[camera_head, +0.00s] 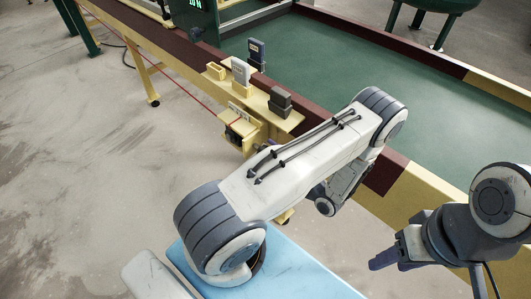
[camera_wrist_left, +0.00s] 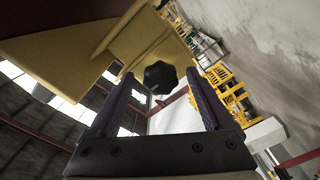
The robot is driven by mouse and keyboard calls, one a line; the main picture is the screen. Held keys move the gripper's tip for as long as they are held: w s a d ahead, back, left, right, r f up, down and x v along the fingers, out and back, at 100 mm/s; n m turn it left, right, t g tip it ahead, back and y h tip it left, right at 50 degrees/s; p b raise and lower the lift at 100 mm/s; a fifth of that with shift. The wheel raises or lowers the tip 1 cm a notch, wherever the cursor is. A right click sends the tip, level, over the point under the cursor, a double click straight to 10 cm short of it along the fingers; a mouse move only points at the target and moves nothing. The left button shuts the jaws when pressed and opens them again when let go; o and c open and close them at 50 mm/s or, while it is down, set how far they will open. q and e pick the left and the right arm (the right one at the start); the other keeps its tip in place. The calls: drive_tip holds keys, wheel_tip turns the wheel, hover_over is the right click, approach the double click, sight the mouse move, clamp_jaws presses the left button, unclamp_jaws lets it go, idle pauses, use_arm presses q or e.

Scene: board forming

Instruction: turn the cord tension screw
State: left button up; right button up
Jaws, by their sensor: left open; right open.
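The cord tension screw shows as a black lobed knob (camera_wrist_left: 159,77) under a yellow bracket (camera_wrist_left: 150,42) in the left wrist view. My left gripper (camera_wrist_left: 160,82) is open, with its two dark fingers on either side of the knob. A gap shows between the knob and each finger; how near it is in depth I cannot tell. My right gripper (camera_head: 384,257) is open and empty at the lower right.
A long green-topped table (camera_head: 330,62) with a maroon and yellow rim runs across the head view. Small grey and dark blocks (camera_head: 280,100) stand on a yellow shelf at its near edge. A red cord (camera_head: 190,92) runs along its side. Bare concrete floor (camera_head: 80,170) lies at left.

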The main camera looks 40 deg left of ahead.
use_arm(q)
drive_tip(key=d+b, duration=0.1)
drive_tip(key=d, duration=0.7)
drive_tip(key=shift+s+d+b, duration=0.25)
drive_tip(key=shift+s+b, duration=0.05)
drive_tip(key=shift+s, duration=0.1)
drive_tip(key=s+d+r+m+h, duration=0.7)
drive_tip(key=d+r+m+h, duration=0.2)
drive_tip(key=m, duration=0.8)
drive_tip(key=s+d+r+m+g+h, duration=0.1)
drive_tip(key=s+d+r+m+h, duration=0.7)
drive_tip(key=m, duration=1)
drive_tip(key=d+r+h, duration=0.1)
drive_tip(key=d+h, duration=0.1)
drive_tip(key=d, duration=0.1)
drive_tip(key=shift+s+d, duration=0.2)
drive_tip(key=shift+s, duration=0.05)
